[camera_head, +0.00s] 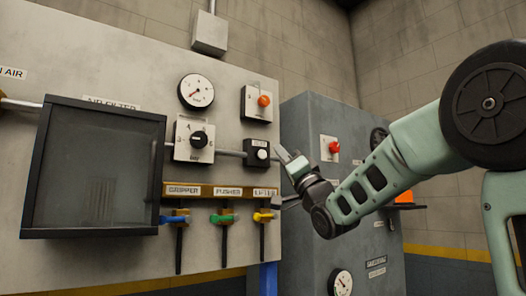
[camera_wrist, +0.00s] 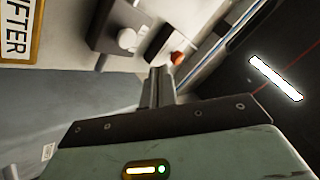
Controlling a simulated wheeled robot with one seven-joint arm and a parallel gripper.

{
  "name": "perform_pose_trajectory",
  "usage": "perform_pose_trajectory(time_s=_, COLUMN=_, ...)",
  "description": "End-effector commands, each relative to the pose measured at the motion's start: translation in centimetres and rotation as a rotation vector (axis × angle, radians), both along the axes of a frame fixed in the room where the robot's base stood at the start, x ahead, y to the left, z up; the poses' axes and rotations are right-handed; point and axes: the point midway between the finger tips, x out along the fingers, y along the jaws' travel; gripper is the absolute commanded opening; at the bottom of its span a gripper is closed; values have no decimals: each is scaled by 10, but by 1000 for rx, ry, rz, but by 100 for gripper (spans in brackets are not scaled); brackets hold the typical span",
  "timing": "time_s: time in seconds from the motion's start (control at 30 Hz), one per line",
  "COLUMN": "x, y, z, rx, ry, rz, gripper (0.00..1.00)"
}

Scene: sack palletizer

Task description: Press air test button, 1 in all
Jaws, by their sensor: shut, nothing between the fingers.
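The air test button is a round white button (camera_head: 262,154) on a small dark box under a TEST label, at the right side of the grey panel. It also shows in the wrist view (camera_wrist: 128,38), partly shaded. My gripper (camera_head: 281,152) is just right of the button in the head view, its fingers toward the panel. In the wrist view the fingers (camera_wrist: 158,75) are shut and empty, below and right of the button. A gap shows between fingertips and button there; I see no contact.
An orange knob (camera_head: 264,101) sits above the button and a black dial (camera_head: 198,140) to its left. Coloured valve handles, including a yellow one (camera_head: 264,217), hang below. A grey cabinet (camera_head: 310,120) with a red button (camera_head: 334,147) stands behind my arm.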

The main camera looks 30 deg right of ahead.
Motion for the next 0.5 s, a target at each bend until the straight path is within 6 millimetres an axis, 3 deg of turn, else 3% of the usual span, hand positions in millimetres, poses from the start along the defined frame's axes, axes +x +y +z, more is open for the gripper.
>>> perform_pose_trajectory(time_s=0.2, x=27, y=1, z=-1, rx=3, ry=0, rz=2, gripper=0)
perform_pose_trajectory(time_s=0.5, x=42, y=1, z=0, rx=1, ry=-1, rz=0, gripper=0)
